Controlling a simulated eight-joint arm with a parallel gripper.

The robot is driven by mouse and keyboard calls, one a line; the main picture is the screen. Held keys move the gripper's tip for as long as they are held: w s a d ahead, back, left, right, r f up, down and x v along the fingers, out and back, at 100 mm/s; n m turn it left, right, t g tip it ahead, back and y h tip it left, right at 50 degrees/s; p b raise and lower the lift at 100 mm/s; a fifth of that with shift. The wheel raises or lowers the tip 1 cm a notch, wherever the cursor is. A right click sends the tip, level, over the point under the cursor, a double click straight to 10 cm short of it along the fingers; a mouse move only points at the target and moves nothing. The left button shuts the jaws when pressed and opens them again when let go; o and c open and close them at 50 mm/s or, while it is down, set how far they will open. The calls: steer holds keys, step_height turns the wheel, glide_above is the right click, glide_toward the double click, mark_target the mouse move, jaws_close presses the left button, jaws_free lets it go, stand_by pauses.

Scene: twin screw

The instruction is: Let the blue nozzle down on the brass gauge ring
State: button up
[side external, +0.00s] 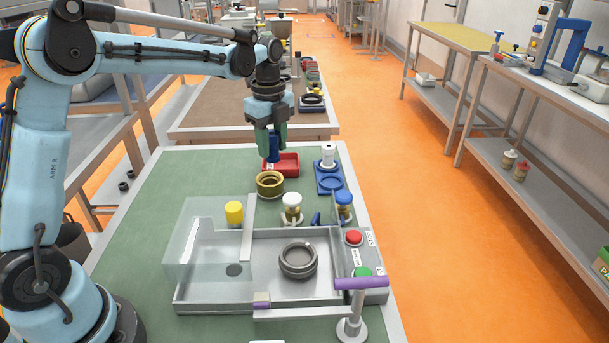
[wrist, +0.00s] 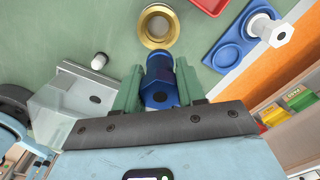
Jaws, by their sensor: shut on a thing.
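My gripper (side external: 272,143) is shut on the blue nozzle (side external: 273,152), holding it above the green table. The nozzle also shows in the wrist view (wrist: 160,80), between the two green fingers of my gripper (wrist: 159,84). The brass gauge ring (side external: 270,184) sits on the table below and slightly nearer the side camera than the nozzle. In the wrist view the brass ring (wrist: 158,27) lies just beyond the nozzle's far end, its opening visible. The nozzle appears apart from the ring, upright in the side view.
A red tray (side external: 288,170) stands behind the ring. A blue tray (side external: 331,186) with a white hexagonal-topped part (side external: 328,155) is to the right. A metal tray (side external: 210,294) with a clear guard and dark ring (side external: 298,260), a yellow cap (side external: 234,212) and white-topped part (side external: 292,204) are nearer.

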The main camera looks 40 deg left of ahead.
steer(key=shift+w+a+f, duration=0.1)
steer(key=shift+a+f, duration=0.25)
steer(key=shift+f, duration=0.5)
steer(key=shift+w+a+f, duration=0.1)
steer(key=shift+a+f, duration=0.25)
steer(key=shift+f, duration=0.55)
steer(key=shift+a+f, duration=0.35)
steer(key=shift+f, duration=0.5)
steer(key=shift+f, duration=1.05)
steer(key=o, duration=1.8)
step_height(320, 180, up, 7)
stand_by(0.6)
